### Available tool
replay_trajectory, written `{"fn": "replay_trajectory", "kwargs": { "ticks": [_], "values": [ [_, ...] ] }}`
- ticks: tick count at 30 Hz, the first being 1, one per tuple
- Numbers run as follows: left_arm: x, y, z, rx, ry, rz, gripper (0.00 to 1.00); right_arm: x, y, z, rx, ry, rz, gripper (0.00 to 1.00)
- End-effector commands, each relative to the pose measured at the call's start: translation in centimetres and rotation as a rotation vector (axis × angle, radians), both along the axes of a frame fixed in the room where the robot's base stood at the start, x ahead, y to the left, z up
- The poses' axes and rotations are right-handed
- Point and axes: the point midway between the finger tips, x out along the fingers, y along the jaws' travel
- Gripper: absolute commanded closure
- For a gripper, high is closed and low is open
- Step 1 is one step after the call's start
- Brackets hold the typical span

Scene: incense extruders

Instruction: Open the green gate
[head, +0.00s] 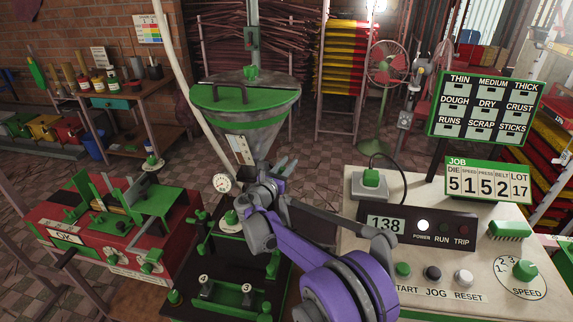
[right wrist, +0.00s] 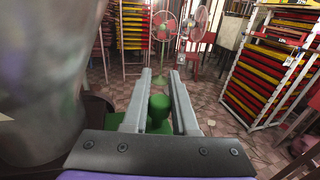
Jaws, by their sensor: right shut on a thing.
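My right gripper (head: 284,166) is beside the lower cone of the grey hopper (head: 243,126) with its green lid, above the dark bench. In the right wrist view my right gripper (right wrist: 161,76) has its two fingers on either side of a green knob-shaped handle (right wrist: 158,108), and it is shut on it. The handle seems to belong to the green gate under the hopper. In the head view the gate is hidden behind my gripper and forearm, so its position cannot be told. My left gripper is not in view.
A white control panel (head: 354,232) with display and knobs stands at the right, near my right arm. A red machine with green fittings (head: 60,213) is at the left. A pressure gauge (head: 222,183) sits just left of my gripper. Open tiled floor lies behind.

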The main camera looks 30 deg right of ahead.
Motion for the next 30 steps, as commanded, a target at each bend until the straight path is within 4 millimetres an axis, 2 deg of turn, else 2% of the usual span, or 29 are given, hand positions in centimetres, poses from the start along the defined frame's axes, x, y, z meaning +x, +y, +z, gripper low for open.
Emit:
{"fn": "replay_trajectory", "kwargs": {
  "ticks": [7, 16, 17, 21, 30],
  "values": [
    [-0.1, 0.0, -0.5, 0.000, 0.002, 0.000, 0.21, -2.5, -3.4, -0.1, -0.001, 0.000, -0.006, 1.00],
    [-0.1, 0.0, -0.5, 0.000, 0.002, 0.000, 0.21, -2.8, -3.7, 0.0, 0.000, 0.000, -0.002, 1.00],
    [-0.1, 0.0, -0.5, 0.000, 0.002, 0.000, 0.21, -2.8, -3.6, 0.0, 0.000, 0.000, -0.002, 0.70],
    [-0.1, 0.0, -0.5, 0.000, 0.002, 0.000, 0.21, -2.8, -3.6, 0.0, 0.000, 0.000, -0.002, 0.45],
    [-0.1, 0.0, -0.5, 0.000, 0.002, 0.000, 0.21, -2.8, -3.6, 0.0, 0.000, 0.000, -0.001, 0.44]
  ]
}}
